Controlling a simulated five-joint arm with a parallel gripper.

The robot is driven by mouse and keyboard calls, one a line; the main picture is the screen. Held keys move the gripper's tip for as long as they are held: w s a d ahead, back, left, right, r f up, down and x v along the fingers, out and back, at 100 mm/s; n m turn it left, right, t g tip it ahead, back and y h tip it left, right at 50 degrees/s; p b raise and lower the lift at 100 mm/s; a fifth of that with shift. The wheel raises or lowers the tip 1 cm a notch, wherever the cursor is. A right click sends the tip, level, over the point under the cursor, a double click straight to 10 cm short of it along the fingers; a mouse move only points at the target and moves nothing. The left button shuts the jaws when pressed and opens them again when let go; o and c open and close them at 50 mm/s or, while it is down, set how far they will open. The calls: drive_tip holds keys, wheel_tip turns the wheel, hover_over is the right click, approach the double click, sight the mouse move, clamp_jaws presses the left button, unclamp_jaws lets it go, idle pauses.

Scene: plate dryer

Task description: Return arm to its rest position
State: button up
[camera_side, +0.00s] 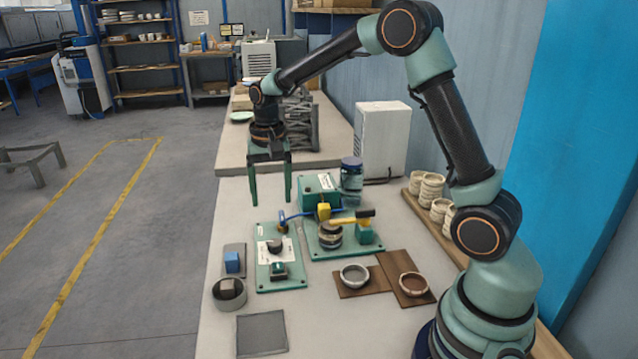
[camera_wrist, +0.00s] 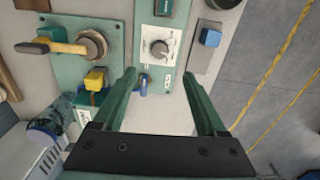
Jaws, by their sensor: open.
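My gripper (camera_side: 271,202) is open and empty, its two green fingers pointing down. It hangs above the far part of the workbench, beyond the green panel with a knob (camera_side: 275,246). In the wrist view my gripper (camera_wrist: 158,76) has bare white bench between its fingers, and nothing is held. My arm is raised and bent over the bench, reaching from its base at the lower right.
A green board with a yellow-handled tool (camera_side: 350,219) stands right of the panel. A blue cube (camera_side: 232,262), a dark round bowl (camera_side: 229,292), a grey square pad (camera_side: 262,333), small bowls on brown boards (camera_side: 355,275) and a white box (camera_side: 382,140) are around.

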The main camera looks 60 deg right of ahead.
drive_tip(key=s+a+r+n+t, duration=0.2)
drive_tip(key=s+r+n, duration=0.2)
drive_tip(key=s, duration=0.4)
drive_tip(key=s+a+r+n+t, duration=0.3)
drive_tip(key=s+r, duration=0.3)
drive_tip(key=s, duration=0.3)
drive_tip(key=shift+a+n, duration=0.25)
drive_tip(key=shift+n, duration=0.45)
drive_tip(key=shift+s+r, duration=0.1)
drive_tip(key=shift+r, duration=0.05)
